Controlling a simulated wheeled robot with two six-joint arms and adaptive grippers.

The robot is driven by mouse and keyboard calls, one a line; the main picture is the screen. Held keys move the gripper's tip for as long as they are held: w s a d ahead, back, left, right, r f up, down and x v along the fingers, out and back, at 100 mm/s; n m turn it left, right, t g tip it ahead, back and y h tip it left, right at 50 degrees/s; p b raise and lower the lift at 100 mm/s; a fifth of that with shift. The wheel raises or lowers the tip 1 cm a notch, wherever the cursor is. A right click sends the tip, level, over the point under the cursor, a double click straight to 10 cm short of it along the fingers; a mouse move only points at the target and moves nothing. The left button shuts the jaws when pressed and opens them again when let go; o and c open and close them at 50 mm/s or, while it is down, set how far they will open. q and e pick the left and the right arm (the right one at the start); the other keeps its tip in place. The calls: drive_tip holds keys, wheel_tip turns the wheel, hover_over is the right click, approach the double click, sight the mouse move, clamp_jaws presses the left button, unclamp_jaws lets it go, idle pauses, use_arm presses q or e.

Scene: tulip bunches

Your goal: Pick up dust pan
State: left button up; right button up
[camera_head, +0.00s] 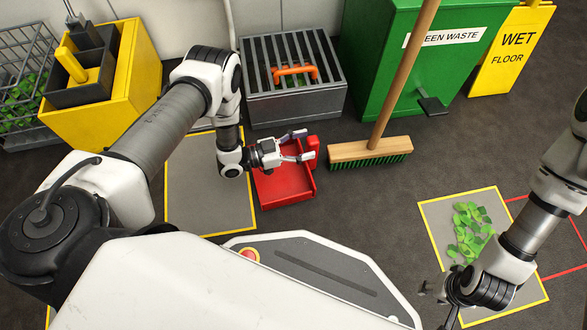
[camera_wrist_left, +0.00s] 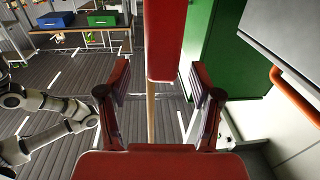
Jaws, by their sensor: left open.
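The red dust pan (camera_head: 284,187) lies on the dark floor at the right edge of a grey, yellow-bordered mat. Its upright red handle (camera_head: 313,145) is at the tips of my left gripper (camera_head: 302,145). The gripper is open, with one finger on each side. In the left wrist view, the red handle (camera_wrist_left: 165,40) stands between and beyond the open fingers (camera_wrist_left: 160,85). No contact is visible. My right gripper (camera_head: 438,298) is at the lower right, small and dark; its jaw state is unclear.
A push broom (camera_head: 370,151) stands just right of the pan. A grey slatted box (camera_head: 290,95) with an orange handle and a green waste bin (camera_head: 430,60) stand behind. Green leaves (camera_head: 470,232) lie on a mat at right. A yellow bucket (camera_head: 110,105) stands left.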

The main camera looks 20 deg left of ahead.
use_arm(q)
drive_tip(key=shift+w+d+f+b, duration=0.2)
drive_tip(key=shift+w+d+b, duration=0.25)
drive_tip(key=shift+w+d, duration=0.15)
drive_tip(key=shift+w+d+f+b, duration=0.2)
drive_tip(key=shift+w+d+b, duration=0.2)
drive_tip(key=shift+w+d, duration=0.15)
drive_tip(key=shift+w+d+r, duration=0.1)
drive_tip(key=shift+d+r, duration=0.05)
drive_tip(key=shift+d, duration=0.1)
drive_tip(key=shift+r, duration=0.1)
use_arm(e)
drive_tip(key=f, duration=0.2)
drive_tip(key=shift+w+f, duration=0.3)
drive_tip(key=shift+f, duration=0.1)
use_arm(q)
clamp_jaws()
